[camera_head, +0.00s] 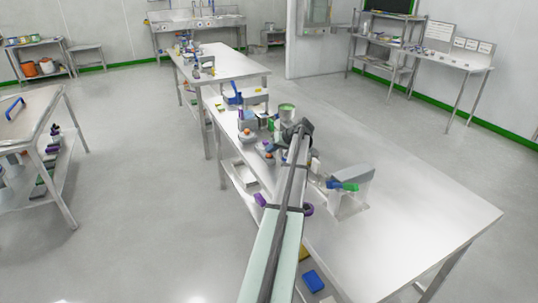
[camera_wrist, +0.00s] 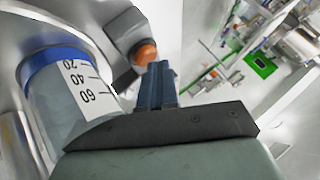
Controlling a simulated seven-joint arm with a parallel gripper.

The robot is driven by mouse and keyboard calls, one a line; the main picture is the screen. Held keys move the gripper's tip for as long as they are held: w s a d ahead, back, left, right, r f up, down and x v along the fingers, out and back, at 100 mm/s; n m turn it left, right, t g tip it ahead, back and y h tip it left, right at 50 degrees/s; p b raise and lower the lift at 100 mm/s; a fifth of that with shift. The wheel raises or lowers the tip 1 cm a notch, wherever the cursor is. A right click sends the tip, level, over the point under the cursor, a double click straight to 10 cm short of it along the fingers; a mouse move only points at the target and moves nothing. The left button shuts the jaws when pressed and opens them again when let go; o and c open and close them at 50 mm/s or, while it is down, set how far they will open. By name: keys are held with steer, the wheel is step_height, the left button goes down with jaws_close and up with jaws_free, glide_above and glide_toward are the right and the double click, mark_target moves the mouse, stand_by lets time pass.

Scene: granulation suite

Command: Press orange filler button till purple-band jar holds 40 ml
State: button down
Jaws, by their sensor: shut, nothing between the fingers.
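In the wrist view, my gripper (camera_wrist: 158,70) is shut and empty, its fingertips close beside a round orange button (camera_wrist: 145,52) on a grey housing. I cannot tell whether they touch it. To the left is a clear jar (camera_wrist: 48,105) with a blue band and a white scale marked 20, 40 and 60. Its fill level is not clear. No purple band shows in this view. In the head view, my gripper (camera_head: 303,127) is over the steel bench (camera_head: 400,220), and the arm hides part of the equipment there. I cannot pick out a purple-band jar for certain.
In the head view, a grey device with blue and green parts (camera_head: 350,185) stands right of my arm. A green-topped container (camera_head: 287,111) is just beyond my gripper. The bench's right part is bare. Another bench (camera_head: 235,65) stands behind.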

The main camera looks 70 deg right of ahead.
mark_target(271, 154)
steer(key=shift+a+f, duration=0.25)
steer(key=shift+f, duration=0.25)
steer(key=shift+d+r, duration=0.15)
steer(key=shift+r, duration=0.45)
steer(key=shift+d+r, duration=0.1)
steer(key=shift+r, duration=0.1)
steer(key=shift+r, duration=2.45)
